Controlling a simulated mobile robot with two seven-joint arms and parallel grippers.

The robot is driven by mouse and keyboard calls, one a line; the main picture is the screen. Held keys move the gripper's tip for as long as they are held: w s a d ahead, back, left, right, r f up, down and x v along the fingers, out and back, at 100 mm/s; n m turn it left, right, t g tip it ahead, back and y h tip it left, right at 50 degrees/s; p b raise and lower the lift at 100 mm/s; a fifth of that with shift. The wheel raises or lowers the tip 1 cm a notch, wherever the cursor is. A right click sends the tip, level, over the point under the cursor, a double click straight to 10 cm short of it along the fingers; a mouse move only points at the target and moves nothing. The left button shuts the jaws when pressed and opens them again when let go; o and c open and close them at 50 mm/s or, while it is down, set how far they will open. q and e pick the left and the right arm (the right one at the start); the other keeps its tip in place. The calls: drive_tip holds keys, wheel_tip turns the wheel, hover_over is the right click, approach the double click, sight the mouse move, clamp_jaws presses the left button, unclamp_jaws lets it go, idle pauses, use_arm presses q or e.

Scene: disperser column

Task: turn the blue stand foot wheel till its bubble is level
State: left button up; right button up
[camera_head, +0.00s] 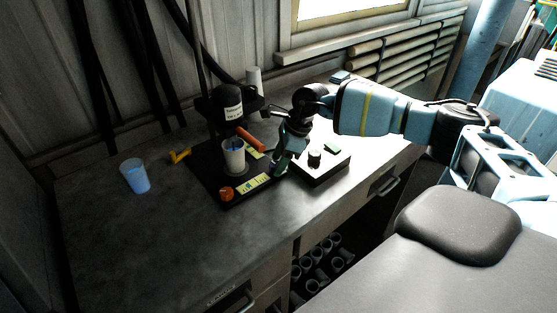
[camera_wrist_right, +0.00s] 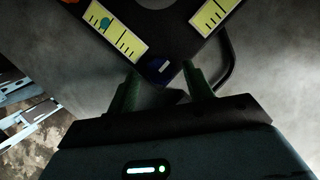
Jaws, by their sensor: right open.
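The blue foot wheel (camera_wrist_right: 160,66) sits at the near corner of the black stand base (camera_wrist_right: 155,18) in the right wrist view. My right gripper (camera_wrist_right: 163,78) is open, with one green finger on each side of the wheel; I cannot tell whether either finger touches it. Two yellow level vials lie on the base: the left one (camera_wrist_right: 120,37) shows a teal bubble toward its upper end, off the middle; the right one (camera_wrist_right: 210,17) is cut by the frame edge. In the head view my right gripper (camera_head: 281,162) is at the base's right corner and hides the blue wheel.
An orange foot wheel (camera_head: 226,194) is at the base's front corner. A cup (camera_head: 233,160) stands under the dark disperser head (camera_head: 225,103). A white-topped box (camera_head: 325,168) is close right of my gripper.

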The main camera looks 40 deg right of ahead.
drive_tip(key=shift+w+a+f, duration=0.1)
drive_tip(key=shift+f, duration=0.15)
drive_tip(key=c, duration=1)
drive_tip(key=shift+o, duration=0.2)
